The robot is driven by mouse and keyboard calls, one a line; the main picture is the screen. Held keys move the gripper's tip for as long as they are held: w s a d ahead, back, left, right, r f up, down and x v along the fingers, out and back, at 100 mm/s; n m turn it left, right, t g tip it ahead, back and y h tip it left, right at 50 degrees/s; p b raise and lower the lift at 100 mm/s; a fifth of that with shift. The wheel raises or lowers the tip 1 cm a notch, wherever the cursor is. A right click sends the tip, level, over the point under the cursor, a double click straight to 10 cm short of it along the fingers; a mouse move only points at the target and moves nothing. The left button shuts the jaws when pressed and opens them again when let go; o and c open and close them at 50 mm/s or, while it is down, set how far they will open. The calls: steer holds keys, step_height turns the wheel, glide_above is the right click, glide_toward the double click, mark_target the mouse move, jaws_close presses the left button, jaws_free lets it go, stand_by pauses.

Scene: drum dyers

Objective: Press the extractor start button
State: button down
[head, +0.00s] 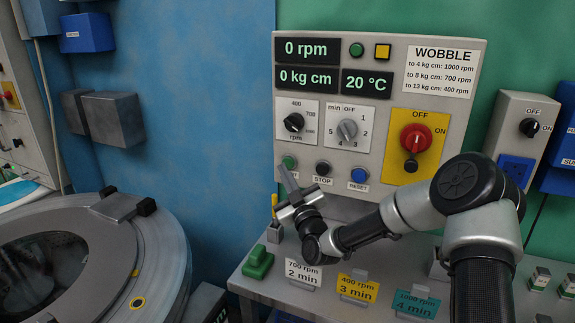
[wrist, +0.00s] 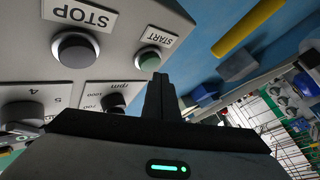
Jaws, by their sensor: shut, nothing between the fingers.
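The green start button (head: 289,161) is at the lower left of the extractor's control panel (head: 375,65). It also shows in the wrist view (wrist: 149,58), under its START label. My gripper (head: 285,170) is shut and empty, with its fingers pointing up at the panel just below this button. In the wrist view the shut fingertips (wrist: 160,78) overlap the button's lower edge; I cannot tell whether they touch it. In the head view the fingers partly hide the START label.
The dark stop button (head: 322,168) and blue reset button (head: 359,175) sit to the right. Below are a green block (head: 258,262) and time cards (head: 303,272). A round drum (head: 150,245) stands left.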

steer(key=shift+w, duration=0.1)
stand_by(0.5)
steer(key=shift+w+d+b, duration=0.15)
steer(key=shift+w+b, duration=0.15)
steer(key=shift+b, duration=0.25)
steer(key=shift+w+d+b, duration=0.15)
steer(key=shift+w+b, duration=0.25)
steer(key=shift+b, duration=0.05)
stand_by(0.3)
steer(key=shift+s, duration=0.15)
steer(key=shift+s+a, duration=0.3)
steer(key=shift+s, duration=0.35)
steer(key=shift+b, duration=0.3)
steer(key=shift+s+a+b, duration=0.2)
steer(key=shift+s+a, duration=0.1)
steer(key=shift+s, duration=0.5)
steer(key=shift+s+a+b, duration=0.2)
steer(key=shift+s+a, duration=0.05)
steer(key=shift+s, duration=0.5)
steer(key=shift+s+a+b, duration=0.2)
steer(key=shift+s+a, duration=0.1)
steer(key=shift+s, duration=0.5)
